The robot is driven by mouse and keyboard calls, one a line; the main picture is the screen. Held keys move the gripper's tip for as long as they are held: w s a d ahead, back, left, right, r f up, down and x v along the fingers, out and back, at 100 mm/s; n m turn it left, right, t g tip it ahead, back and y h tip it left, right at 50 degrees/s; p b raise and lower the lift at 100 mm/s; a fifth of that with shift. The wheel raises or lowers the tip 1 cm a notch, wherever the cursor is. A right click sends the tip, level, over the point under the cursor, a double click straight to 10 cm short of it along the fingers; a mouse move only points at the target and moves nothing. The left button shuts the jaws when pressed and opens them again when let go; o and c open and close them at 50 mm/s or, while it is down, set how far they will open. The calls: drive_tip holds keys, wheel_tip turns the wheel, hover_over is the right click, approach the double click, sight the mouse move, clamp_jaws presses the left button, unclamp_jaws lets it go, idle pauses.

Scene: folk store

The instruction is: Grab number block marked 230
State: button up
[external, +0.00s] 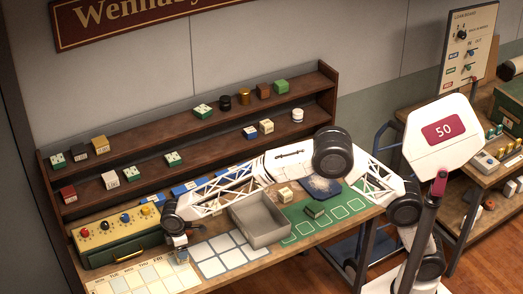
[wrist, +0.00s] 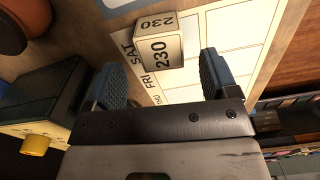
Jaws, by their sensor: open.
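The number block marked 230 (wrist: 155,48) is a cream cube with dark digits on two visible faces. In the wrist view it stands on the weekday sheet (wrist: 205,20), by the printed FRI and SAT. My gripper (wrist: 162,78) is open, with one finger on each side of the picture and the block a little beyond the fingertips, between their lines. Nothing is held. In the external view my gripper (external: 180,243) is low over the table's left part, above the weekday sheet (external: 130,281). The block is small and partly hidden there.
A green and yellow box with coloured knobs (external: 118,228) stands just left of my gripper. A white grid sheet (external: 222,255), a grey open tray (external: 259,222) and a green mat (external: 335,211) lie to the right. Shelves with several blocks (external: 203,111) stand behind.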

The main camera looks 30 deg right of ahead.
drive_tip(key=shift+f, duration=0.1)
drive_tip(key=shift+s+d+f, duration=0.1)
drive_tip(key=shift+f, duration=2.35)
drive_tip(key=shift+c, duration=0.5)
drive_tip(key=c, duration=0.9)
drive_tip(key=shift+r, duration=0.1)
drive_tip(key=shift+r, duration=1.35)
drive_tip(key=shift+d+r, duration=0.1)
drive_tip(key=shift+r, duration=0.25)
drive_tip(key=s+d, duration=0.3)
drive_tip(key=d, duration=0.1)
drive_tip(key=s+d+r, duration=0.1)
drive_tip(key=s+d, duration=0.2)
drive_tip(key=d, duration=0.1)
drive_tip(key=s+d, duration=0.3)
drive_tip(key=d, duration=0.2)
drive_tip(key=shift+r, duration=0.2)
